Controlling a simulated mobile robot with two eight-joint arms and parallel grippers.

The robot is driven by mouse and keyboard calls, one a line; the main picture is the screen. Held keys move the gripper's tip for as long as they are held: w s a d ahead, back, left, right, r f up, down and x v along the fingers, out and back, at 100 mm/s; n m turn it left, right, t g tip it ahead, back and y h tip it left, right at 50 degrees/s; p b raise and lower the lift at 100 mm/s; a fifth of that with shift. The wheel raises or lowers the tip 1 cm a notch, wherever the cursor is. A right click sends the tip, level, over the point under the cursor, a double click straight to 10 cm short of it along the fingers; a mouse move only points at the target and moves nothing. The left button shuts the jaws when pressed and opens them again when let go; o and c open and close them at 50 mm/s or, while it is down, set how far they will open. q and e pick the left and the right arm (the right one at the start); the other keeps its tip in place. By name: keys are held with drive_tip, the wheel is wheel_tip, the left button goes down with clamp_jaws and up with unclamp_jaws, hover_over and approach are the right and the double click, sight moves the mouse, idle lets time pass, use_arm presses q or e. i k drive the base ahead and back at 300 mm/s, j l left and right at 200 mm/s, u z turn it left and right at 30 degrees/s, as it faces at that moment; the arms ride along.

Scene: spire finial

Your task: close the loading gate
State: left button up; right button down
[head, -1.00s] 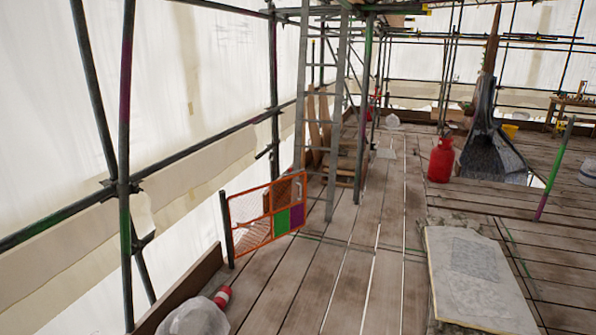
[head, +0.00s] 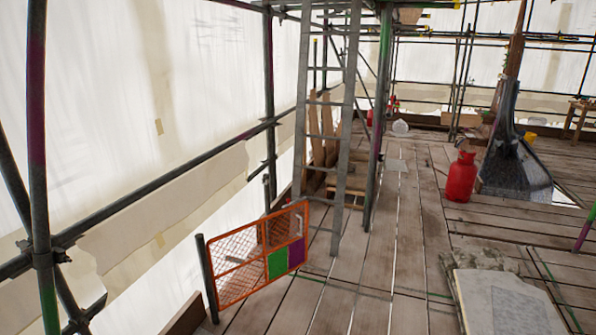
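The loading gate (head: 240,268) is an orange-framed mesh panel with a green and a purple square at its lower right. It stands at the left edge of the plank deck, hung beside a dark post (head: 208,278) on its left. Its free end, with a pale handle (head: 298,225), reaches inward over the boards, so the gate appears swung open. A short post (head: 267,192) stands behind it near the deck edge. Neither of my grippers is in view.
A ladder (head: 345,130) stands just beyond the gate. A red gas cylinder (head: 461,176) and the dark spire (head: 510,150) are farther right. A pale slab (head: 520,305) lies at the lower right. Bare planks (head: 375,280) run between the gate and slab.

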sight(298, 251)
drive_tip(key=i, duration=3.35)
drive_tip(key=i+u, duration=0.25)
drive_tip(key=i+l+u, duration=0.25)
drive_tip(key=i, duration=0.2)
